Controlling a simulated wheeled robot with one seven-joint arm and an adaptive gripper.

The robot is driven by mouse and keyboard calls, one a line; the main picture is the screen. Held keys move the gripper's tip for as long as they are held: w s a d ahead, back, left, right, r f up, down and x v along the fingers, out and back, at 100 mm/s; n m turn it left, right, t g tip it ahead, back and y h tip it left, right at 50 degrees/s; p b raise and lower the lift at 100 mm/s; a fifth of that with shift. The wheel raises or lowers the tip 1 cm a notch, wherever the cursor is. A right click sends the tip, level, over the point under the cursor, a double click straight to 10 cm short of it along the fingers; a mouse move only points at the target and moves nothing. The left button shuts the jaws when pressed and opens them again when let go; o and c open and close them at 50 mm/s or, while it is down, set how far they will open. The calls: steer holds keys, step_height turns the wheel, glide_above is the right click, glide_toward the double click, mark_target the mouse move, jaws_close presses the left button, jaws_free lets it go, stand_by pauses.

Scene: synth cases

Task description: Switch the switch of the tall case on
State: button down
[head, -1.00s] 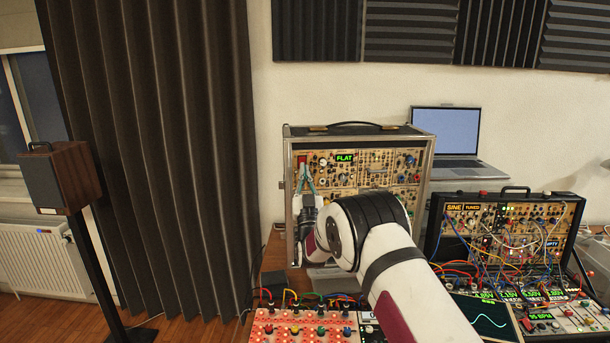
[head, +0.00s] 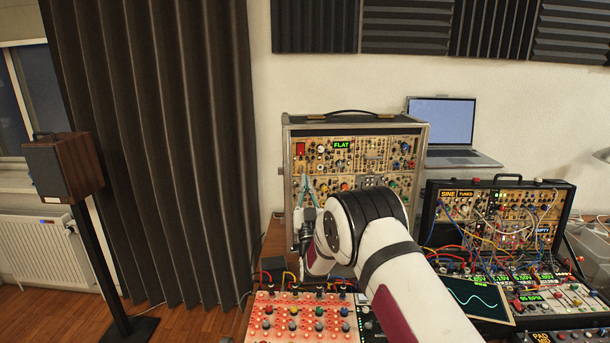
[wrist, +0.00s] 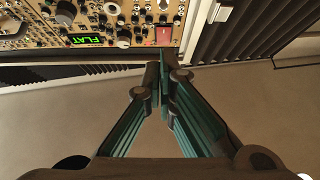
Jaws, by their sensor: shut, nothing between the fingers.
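The tall case (head: 286,180) stands upright against the wall in the middle of the head view, with a tan panel of knobs and a green "FLAT" display (head: 342,145). Its red switch (head: 300,149) is at the panel's upper left. The switch also shows in the wrist view (wrist: 164,34), near the panel edge. I cannot tell its position surely. My gripper (head: 307,178) has teal fingers, shut and empty, in front of the panel just below the switch. In the wrist view the closed fingertips (wrist: 165,62) are close to the switch, seemingly apart from it. My arm hides the case's lower middle.
A smaller black case (head: 432,215) with many patch cables stands at the right. A laptop (head: 441,121) is behind it. A red knob panel (head: 300,320) lies in front, under my arm. A speaker (head: 65,170) on a stand and a dark curtain are at the left.

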steer(key=shift+s+d+f, duration=0.1)
steer(key=shift+s+f, duration=0.55)
steer(key=shift+f, duration=0.2)
steer(key=shift+s+d+f, duration=0.1)
steer(key=shift+s+f, duration=0.55)
steer(key=shift+f, duration=0.2)
steer(key=w+d+r+g, duration=0.1)
steer(key=d+r+g, duration=0.1)
steer(key=r, duration=0.4)
steer(key=w+d+r+g, duration=0.2)
steer(key=d+r+g, duration=0.1)
steer(key=r, duration=0.4)
steer(key=s+d+r+g+h, duration=0.2)
steer(key=s+d+r+g, duration=0.3)
steer(key=s, duration=0.5)
steer(key=s+d+f+g, duration=0.2)
steer(key=s+d+g, duration=0.1)
steer(key=s, duration=1.1)
steer(key=s+d+f+m+g+h, duration=0.1)
steer(key=s+d+f+g, duration=0.1)
steer(key=s, duration=1.3)
steer(key=s+d+f+g, duration=0.2)
steer(key=s+d+g, duration=0.2)
steer(key=s, duration=1)
steer(key=shift+s+d+f+m+g+h, duration=0.15)
steer(key=shift+d+f+m+g+h, duration=0.2)
steer(key=shift+d, duration=0.8)
steer(key=shift+r, duration=0.1)
